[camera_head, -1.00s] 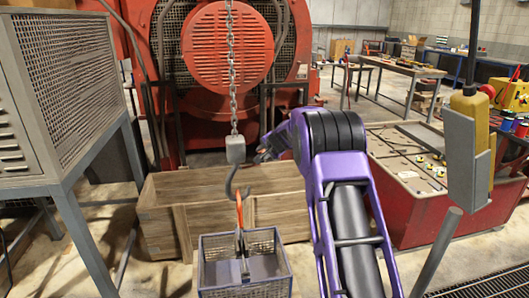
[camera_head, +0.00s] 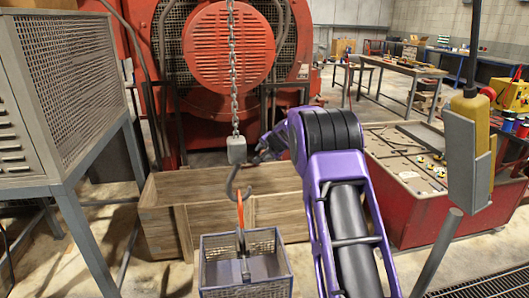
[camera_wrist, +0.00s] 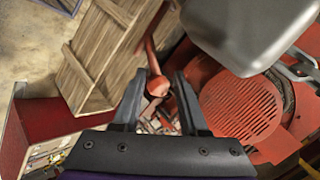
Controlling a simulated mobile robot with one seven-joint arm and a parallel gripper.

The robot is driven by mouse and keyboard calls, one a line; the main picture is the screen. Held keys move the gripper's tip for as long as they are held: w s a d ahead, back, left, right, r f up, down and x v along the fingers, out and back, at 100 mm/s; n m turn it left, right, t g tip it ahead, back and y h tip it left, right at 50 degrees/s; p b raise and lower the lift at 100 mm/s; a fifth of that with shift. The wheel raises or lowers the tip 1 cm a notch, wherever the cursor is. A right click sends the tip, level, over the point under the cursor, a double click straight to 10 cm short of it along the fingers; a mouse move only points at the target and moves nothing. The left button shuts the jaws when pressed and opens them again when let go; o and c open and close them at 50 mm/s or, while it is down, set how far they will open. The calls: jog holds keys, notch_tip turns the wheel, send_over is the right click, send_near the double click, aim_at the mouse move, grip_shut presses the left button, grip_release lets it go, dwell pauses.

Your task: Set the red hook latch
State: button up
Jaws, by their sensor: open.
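A grey hook (camera_head: 234,184) hangs under a grey block (camera_head: 236,150) on a chain. A thin orange-red piece (camera_head: 239,208), probably the red latch, shows just below the hook, above a grey wire basket (camera_head: 246,268). I cannot tell how it joins the hook or the basket. My gripper (camera_head: 262,150) is just right of the block, partly hidden by my purple arm. In the wrist view my gripper (camera_wrist: 160,92) has its two fingers apart with nothing held. A large blurred grey body at the top right there is close to the camera.
A wooden crate (camera_head: 160,214) stands behind the basket. The red engine (camera_head: 165,20) is behind the chain (camera_head: 232,70). A grey mesh cabinet (camera_head: 75,75) stands at left. A red bench (camera_head: 420,205) with small parts is at right. A yellow cylinder in a grey holder (camera_head: 468,165) stands far right.

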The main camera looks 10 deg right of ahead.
jog(key=b+v, duration=0.1)
jog(key=v, duration=1.6)
jog(key=shift+s, duration=0.2)
jog(key=shift+r, duration=0.15)
